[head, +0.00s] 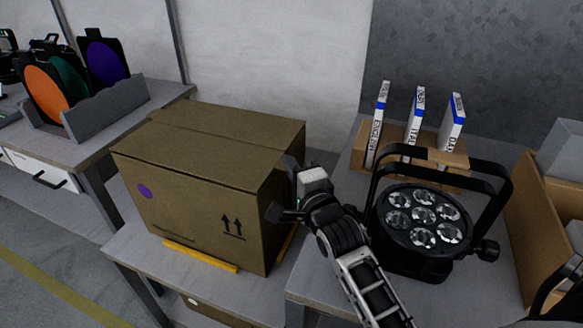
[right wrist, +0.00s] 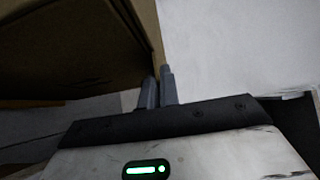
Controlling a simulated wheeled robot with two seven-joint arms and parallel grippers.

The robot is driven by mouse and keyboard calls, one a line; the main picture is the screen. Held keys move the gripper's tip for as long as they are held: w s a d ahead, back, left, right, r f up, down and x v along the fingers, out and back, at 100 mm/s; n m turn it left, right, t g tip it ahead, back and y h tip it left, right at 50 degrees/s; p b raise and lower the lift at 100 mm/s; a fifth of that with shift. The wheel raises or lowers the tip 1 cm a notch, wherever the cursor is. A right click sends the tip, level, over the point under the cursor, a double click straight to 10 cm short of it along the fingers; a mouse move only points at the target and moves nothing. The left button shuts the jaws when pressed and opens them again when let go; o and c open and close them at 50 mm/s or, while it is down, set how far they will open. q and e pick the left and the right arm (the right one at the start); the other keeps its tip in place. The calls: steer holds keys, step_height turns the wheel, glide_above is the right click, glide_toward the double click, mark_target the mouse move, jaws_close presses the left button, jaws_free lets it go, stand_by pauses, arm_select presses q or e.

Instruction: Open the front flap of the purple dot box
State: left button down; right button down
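The purple dot box (head: 195,205) is a brown carton on a grey table, with a purple dot (head: 144,191) on its front face and two printed up arrows. Its top (head: 215,135) looks closed and flat, with a seam running across it. My right gripper (head: 285,190) is at the box's right side, near the upper edge. In the right wrist view, its two fingers (right wrist: 158,88) are close together with a narrow gap, by the lower end of a brown cardboard edge (right wrist: 110,40). I see nothing clearly held between them. My left gripper is out of view.
A black par can (head: 422,225) with a raised yoke stands right of my right arm. Behind it, a brown holder (head: 440,160) holds white binders. An open carton (head: 540,240) is at the far right. Coloured filters (head: 45,95) stand in a grey rack at left. Yellow strips (head: 200,255) border the box.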

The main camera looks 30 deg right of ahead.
stand_by(0.4)
step_height(320, 180, up, 2)
steer(key=n+t, duration=0.1)
steer(key=n+t+b, duration=0.1)
steer(key=shift+s+a+r+n, duration=0.1)
steer(key=shift+r+n, duration=0.1)
steer(key=shift+n, duration=0.1)
steer(key=shift+s+a+r+n+t+y+b, duration=0.15)
steer(key=shift+r+n+t+y+b, duration=0.2)
steer(key=shift+n, duration=0.3)
steer(key=shift+s+a+r+n+t+y+b, duration=0.2)
steer(key=shift+r+n+t+y, duration=0.1)
steer(key=shift+r+n+t, duration=0.35)
steer(key=shift+s+a+r+n+t+y+b, duration=0.15)
steer(key=shift+r+n+t+y+b, duration=0.2)
steer(key=shift+n, duration=0.35)
steer(key=shift+r, duration=0.1)
steer(key=c, duration=1.6)
jaws_free()
steer(key=shift+c, duration=0.2)
steer(key=v, duration=0.7)
steer(key=shift+s+b, duration=0.2)
steer(key=shift+b, duration=0.2)
